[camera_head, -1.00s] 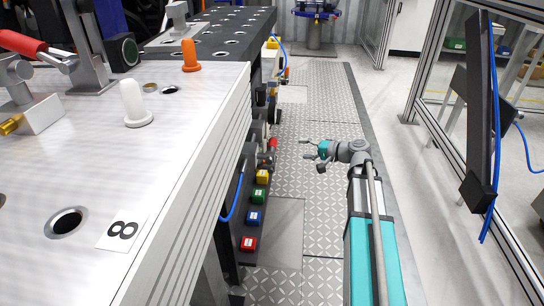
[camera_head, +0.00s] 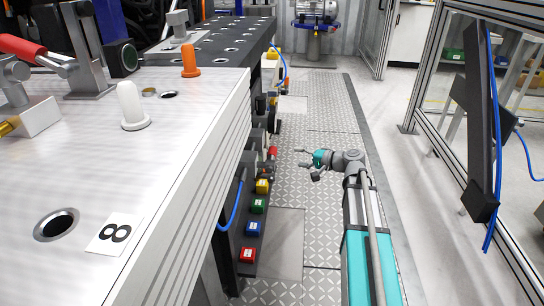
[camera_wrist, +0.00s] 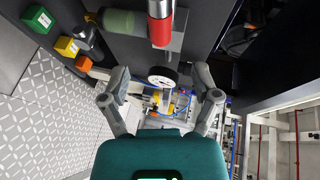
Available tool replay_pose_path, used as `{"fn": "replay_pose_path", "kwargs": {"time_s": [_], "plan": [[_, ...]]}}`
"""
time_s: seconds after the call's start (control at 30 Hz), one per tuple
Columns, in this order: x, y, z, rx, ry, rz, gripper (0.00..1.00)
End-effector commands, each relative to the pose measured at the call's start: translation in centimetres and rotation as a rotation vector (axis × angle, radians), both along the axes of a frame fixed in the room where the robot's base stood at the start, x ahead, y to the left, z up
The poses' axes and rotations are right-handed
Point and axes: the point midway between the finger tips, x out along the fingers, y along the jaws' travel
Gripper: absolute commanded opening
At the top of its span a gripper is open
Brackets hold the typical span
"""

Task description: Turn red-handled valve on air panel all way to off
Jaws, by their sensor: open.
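A small red part (camera_head: 272,151), likely the valve handle, sticks out from the air panel on the side of the bench in the head view. In the wrist view a red cylinder (camera_wrist: 160,27) with a silver end stands at the top centre, beside a green cylinder (camera_wrist: 118,22); I cannot tell for sure that it is the valve handle. My gripper (camera_head: 304,161) is in the aisle just right of the panel, its fingers toward it. In the wrist view its two fingers (camera_wrist: 160,98) are wide apart, with nothing held, and apart from the red cylinder.
A round white-faced gauge (camera_wrist: 162,77) shows beyond the fingers. Yellow, green, blue and red buttons (camera_head: 253,228) line the panel's lower edge. The metal bench top (camera_head: 185,110) overhangs at left. A framed fence (camera_head: 425,115) stands at right. The aisle floor (camera_head: 325,110) is clear.

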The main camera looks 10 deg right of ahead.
Motion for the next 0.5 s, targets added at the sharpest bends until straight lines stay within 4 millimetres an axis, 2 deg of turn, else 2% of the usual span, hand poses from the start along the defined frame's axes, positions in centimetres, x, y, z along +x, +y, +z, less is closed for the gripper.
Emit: {"fn": "replay_pose_path", "kwargs": {"time_s": [0.5], "plan": [[5.0,5.6,-2.0,-0.001,0.000,0.002,0.80]]}}
